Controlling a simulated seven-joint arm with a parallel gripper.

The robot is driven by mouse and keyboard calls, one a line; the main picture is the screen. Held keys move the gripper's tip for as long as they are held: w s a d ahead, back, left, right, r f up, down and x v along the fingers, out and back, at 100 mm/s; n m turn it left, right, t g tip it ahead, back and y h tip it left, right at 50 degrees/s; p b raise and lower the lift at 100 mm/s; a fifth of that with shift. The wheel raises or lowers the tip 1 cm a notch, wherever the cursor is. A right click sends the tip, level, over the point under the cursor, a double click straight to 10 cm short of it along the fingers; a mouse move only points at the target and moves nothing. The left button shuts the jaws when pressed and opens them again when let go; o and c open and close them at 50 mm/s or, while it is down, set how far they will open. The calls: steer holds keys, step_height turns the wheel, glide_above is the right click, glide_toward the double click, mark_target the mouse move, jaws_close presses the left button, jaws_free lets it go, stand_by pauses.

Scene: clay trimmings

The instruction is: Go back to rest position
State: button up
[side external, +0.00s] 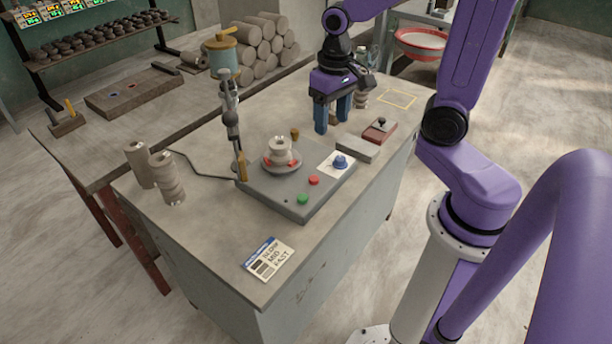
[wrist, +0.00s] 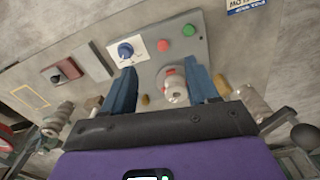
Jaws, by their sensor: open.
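My gripper (side external: 332,115) hangs over the back part of the grey workbench, pointing down, with its two blue fingers apart. It is behind the trimming machine (side external: 265,195). In the wrist view my gripper (wrist: 165,88) shows its blue fingers spread on either side, with nothing held between them. A small clay piece (side external: 281,152) stands upright on the machine's round wheel head, with red bits around its base. It also shows in the wrist view, as the clay piece (wrist: 175,90) beyond the fingers.
The machine carries a blue knob (side external: 340,161), a red button (side external: 314,180) and a green button (side external: 303,199). Turned clay pieces (side external: 168,178) stand at the bench's left. A grey block (side external: 357,148), a brown box (side external: 380,131) and a yellow outlined square (side external: 397,98) lie right of my gripper.

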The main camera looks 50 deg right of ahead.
steer(key=s+a+n, duration=0.3)
steer(key=s+n, duration=0.4)
steer(key=s, duration=0.1)
steer(key=s+a+n, duration=0.4)
steer(key=s+n, duration=0.3)
steer(key=s, duration=0.1)
steer(key=shift+s+a+r, duration=0.2)
steer(key=shift+r, duration=0.2)
